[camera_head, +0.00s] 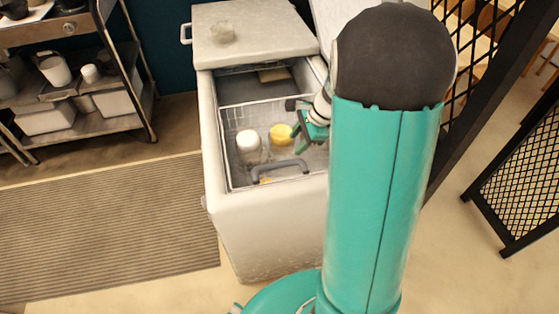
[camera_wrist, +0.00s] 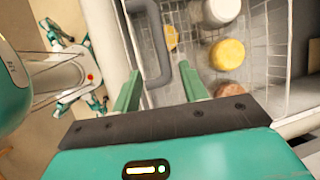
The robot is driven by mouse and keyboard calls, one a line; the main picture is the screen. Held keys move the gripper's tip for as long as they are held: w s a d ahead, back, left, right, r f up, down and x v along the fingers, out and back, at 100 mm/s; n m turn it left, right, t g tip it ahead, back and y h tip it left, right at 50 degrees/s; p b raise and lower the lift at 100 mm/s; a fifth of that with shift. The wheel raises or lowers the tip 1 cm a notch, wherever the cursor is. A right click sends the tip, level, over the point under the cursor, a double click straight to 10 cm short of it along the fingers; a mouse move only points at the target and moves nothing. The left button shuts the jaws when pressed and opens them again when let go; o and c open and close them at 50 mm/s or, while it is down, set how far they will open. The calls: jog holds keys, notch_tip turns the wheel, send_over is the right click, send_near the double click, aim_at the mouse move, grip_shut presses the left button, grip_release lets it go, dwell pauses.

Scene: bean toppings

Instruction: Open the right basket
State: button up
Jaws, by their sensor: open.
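A white wire basket (camera_head: 230,138) sits inside an open white chest freezer (camera_head: 265,220). It has a grey curved handle (camera_head: 280,167) at its near side, and the handle also shows in the wrist view (camera_wrist: 150,45). White and yellow containers stand in the basket, a white one (camera_head: 249,142) and a yellow one (camera_head: 281,135). My gripper (camera_head: 302,137) is over the basket, to the right of the yellow container. In the wrist view its green fingers (camera_wrist: 158,85) are spread apart with nothing between them, close to the handle. My arm hides the freezer's right part.
Black lattice panels (camera_head: 525,165) stand at the right.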

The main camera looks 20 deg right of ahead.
aim_at(279, 164)
jog(key=x, duration=1.2)
jog(key=shift+w+a+f, duration=0.1)
jog(key=shift+w+f, duration=0.05)
grip_shut()
